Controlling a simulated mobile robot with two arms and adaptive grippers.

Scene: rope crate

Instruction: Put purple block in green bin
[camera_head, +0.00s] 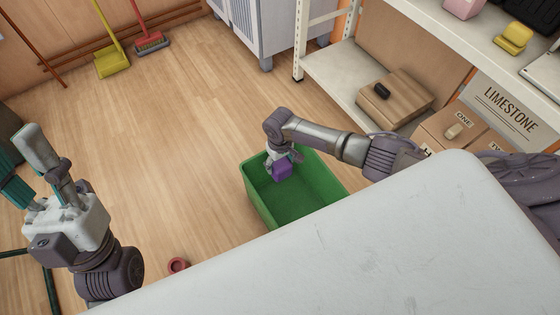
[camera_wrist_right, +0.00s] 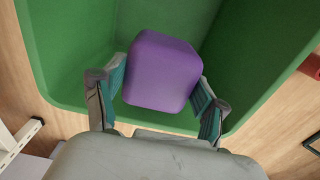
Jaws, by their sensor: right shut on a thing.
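The purple block (camera_head: 282,170) is in my right gripper (camera_head: 283,158), over the open top of the green bin (camera_head: 312,192). In the right wrist view the purple block (camera_wrist_right: 161,70) sits between the two teal-padded fingers of the right gripper (camera_wrist_right: 160,92). The green walls of the bin (camera_wrist_right: 75,45) lie behind it there. I cannot tell how far the block is above the bin floor. My left gripper (camera_head: 45,160) is at the far left, away from the bin, with its fingers apart and nothing seen between them.
The bin stands on a wooden floor (camera_head: 180,130). A white surface (camera_head: 380,250) fills the lower right. A red ring-shaped thing (camera_head: 178,265) lies on the floor. Shelves (camera_head: 345,70) with boxes stand at the right. A broom (camera_head: 150,42) and dustpan (camera_head: 110,62) are at the back left.

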